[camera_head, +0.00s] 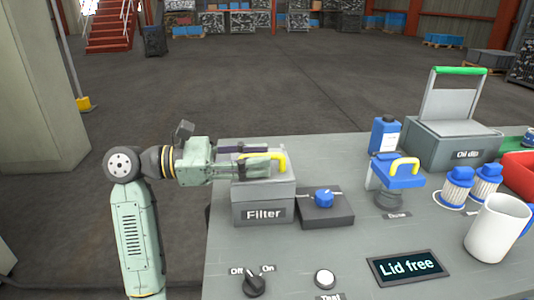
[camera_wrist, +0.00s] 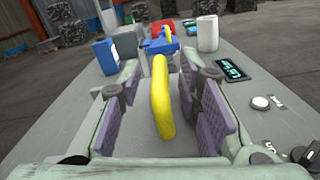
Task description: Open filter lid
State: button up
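The filter box (camera_head: 263,205) is a grey box labelled "Filter" on the left part of the table. Its lid lies flat on top and carries a yellow handle (camera_head: 279,160). My gripper (camera_head: 262,163) is at the lid, reaching in from the left. In the wrist view the yellow handle (camera_wrist: 161,97) stands between my two purple finger pads (camera_wrist: 165,105), with a visible gap on each side. The gripper is open and the pads do not appear to touch the handle. The display (camera_head: 405,267) reads "Lid free".
Right of the filter box is a blue knob (camera_head: 324,197) on a dark block. An Off/On switch (camera_head: 254,282) sits in front.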

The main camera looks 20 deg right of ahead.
jog(key=shift+x, duration=1.3)
jog(key=shift+c, duration=0.3)
grip_shut()
